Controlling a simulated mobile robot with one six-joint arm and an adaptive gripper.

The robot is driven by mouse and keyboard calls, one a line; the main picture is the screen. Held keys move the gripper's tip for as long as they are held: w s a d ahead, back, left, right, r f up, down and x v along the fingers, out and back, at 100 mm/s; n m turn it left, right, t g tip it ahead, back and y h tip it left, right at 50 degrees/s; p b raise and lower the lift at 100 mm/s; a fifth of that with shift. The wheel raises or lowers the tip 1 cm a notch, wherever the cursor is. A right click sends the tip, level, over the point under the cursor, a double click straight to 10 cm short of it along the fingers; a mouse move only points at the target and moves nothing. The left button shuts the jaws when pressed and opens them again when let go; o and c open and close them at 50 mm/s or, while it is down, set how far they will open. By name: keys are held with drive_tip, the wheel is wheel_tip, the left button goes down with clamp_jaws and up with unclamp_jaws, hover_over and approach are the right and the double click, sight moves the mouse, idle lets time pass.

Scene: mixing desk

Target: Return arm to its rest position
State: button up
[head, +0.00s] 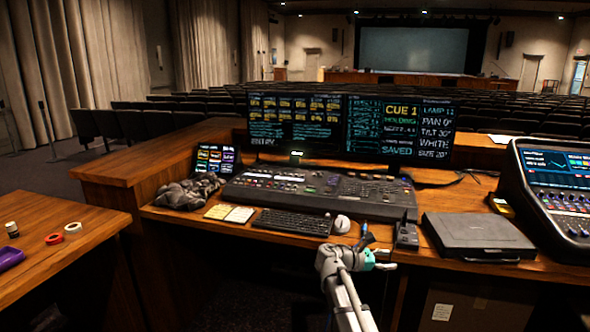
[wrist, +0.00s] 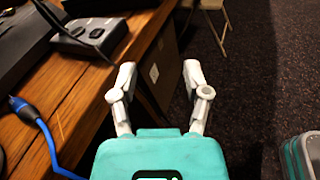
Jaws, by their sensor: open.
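My gripper (head: 385,260) is at the front edge of the mixing desk (head: 290,232), right of the mouse. Its teal body and pale fingers show at the end of my arm, which rises from the bottom of the head view. In the wrist view my gripper (wrist: 160,75) has its two fingers spread wide with nothing between them. Beyond the fingers are the desk's front side and the dark carpet.
A blue cable plug (wrist: 28,110) is near the gripper. Carpet (wrist: 255,80) lies open at right.

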drive_tip(key=s+a+f+m+g+y, duration=0.2)
drive_tip(key=s+f+m+y, duration=0.65)
drive_tip(key=s+f, duration=0.25)
drive_tip(key=s+a+f+m+y, duration=0.5)
drive_tip(key=s+a+m+y, duration=0.3)
drive_tip(key=s+a+m, duration=0.15)
wheel_tip(320, 180, up, 22)
drive_tip(key=d+p, duration=0.1)
drive_tip(key=p, duration=2)
drive_tip(key=shift+s+g+p, duration=0.15)
drive_tip(key=shift+g+p, duration=0.15)
drive_tip(key=shift+g, duration=0.1)
drive_tip(key=shift+h, duration=0.25)
